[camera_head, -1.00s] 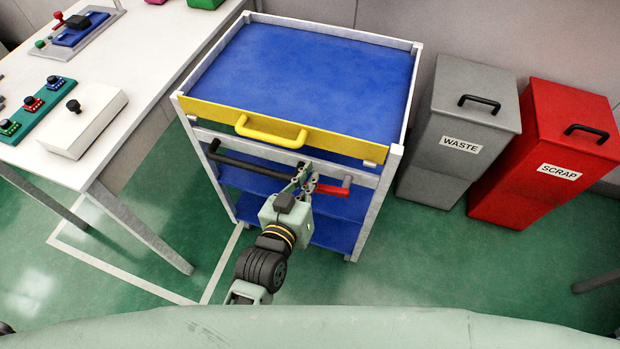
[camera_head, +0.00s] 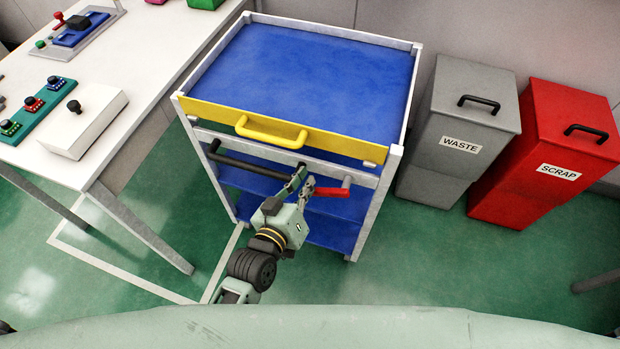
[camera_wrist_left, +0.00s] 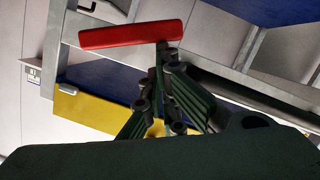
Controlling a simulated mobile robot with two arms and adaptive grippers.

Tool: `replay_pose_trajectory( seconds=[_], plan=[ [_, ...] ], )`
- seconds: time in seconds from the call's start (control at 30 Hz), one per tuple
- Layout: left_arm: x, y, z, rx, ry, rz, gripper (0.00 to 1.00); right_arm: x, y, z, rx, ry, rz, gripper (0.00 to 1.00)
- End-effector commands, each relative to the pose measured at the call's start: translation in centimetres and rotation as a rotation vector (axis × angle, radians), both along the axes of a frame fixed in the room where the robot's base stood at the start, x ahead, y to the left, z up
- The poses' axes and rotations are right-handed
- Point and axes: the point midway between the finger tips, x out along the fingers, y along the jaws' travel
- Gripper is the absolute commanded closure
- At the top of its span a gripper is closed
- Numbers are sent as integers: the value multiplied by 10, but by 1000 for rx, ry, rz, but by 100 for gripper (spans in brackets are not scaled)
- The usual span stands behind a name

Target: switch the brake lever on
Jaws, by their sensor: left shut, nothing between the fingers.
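The brake lever is a red handle (camera_head: 332,191) on the front crossbar of the cart, right of its middle. It lies roughly level, with a grey pivot at its right end. In the left wrist view the red handle (camera_wrist_left: 130,35) crosses above the fingers. My left gripper (camera_head: 306,181) is shut and empty, just left of the handle's free end. In the left wrist view its fingers (camera_wrist_left: 163,65) overlap the handle's right part; I cannot tell whether they touch. My right gripper is not in view.
The cart has a blue top (camera_head: 310,75), a yellow drawer handle (camera_head: 270,132) and a black bar handle (camera_head: 250,165). A white table (camera_head: 150,50) with control boxes stands left. A grey waste bin (camera_head: 440,160) and a red scrap bin (camera_head: 520,185) stand right. Green floor is open between.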

Motion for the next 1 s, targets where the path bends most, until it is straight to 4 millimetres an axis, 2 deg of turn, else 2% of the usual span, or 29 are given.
replay_pose_trajectory(
  seconds=[0.4,1.0],
  plan=[
    [0,1,-17,3,-1,-1,100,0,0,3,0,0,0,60],
    [0,2,-19,3,-1,-1,100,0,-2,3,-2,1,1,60]
  ],
)
